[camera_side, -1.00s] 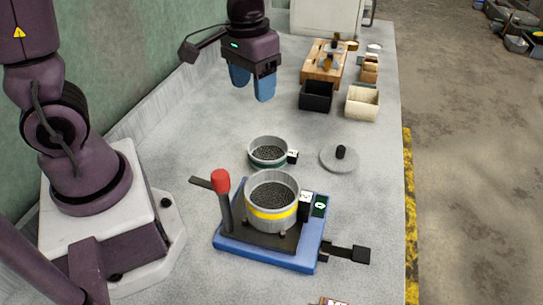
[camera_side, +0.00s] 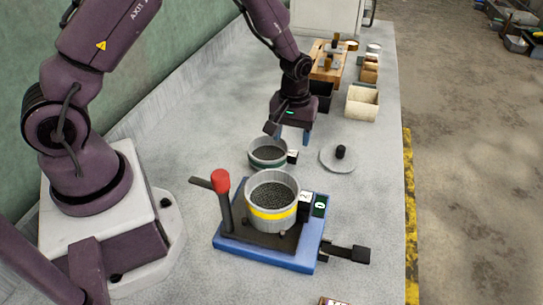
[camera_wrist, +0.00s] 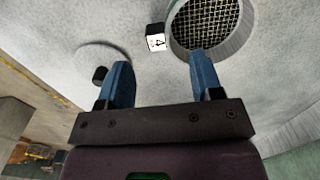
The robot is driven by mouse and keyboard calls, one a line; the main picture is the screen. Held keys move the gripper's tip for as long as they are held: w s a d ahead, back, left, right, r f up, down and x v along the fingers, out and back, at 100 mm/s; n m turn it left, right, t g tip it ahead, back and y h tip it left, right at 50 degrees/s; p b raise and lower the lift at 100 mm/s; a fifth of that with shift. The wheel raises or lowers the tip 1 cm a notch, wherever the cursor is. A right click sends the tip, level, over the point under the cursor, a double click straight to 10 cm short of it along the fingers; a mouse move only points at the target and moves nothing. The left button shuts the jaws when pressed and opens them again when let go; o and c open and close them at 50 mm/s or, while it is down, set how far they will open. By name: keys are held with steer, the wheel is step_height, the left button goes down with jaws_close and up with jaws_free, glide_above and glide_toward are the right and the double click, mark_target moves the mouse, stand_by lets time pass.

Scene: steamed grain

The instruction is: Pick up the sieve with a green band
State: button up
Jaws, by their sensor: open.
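The sieve with a green band (camera_side: 266,164) stands on the grey bench, behind the yellow-banded sieve. It is a round pale cup with dark mesh inside and a small block handle on its right marked with a label. In the wrist view the sieve (camera_wrist: 240,42) is at the upper right, its mesh showing and its rim cut by the top edge. Its block handle (camera_wrist: 155,38) lies ahead of the gap between my fingers. My gripper (camera_side: 292,138) points down, open and empty, just behind and above the handle; it also shows in the wrist view (camera_wrist: 160,66).
A yellow-banded sieve (camera_side: 270,214) sits on a blue fixture (camera_side: 262,260) with a red-knobbed lever (camera_side: 221,185). A round lid (camera_side: 341,159) with a black knob lies right of the green-banded sieve.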

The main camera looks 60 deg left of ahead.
mark_target(292, 153)
steer(key=shift+w+f, duration=0.15)
steer(key=shift+f, duration=3)
steer(key=c, duration=1)
steer(key=shift+o, duration=0.2)
steer(key=shift+r, duration=0.1)
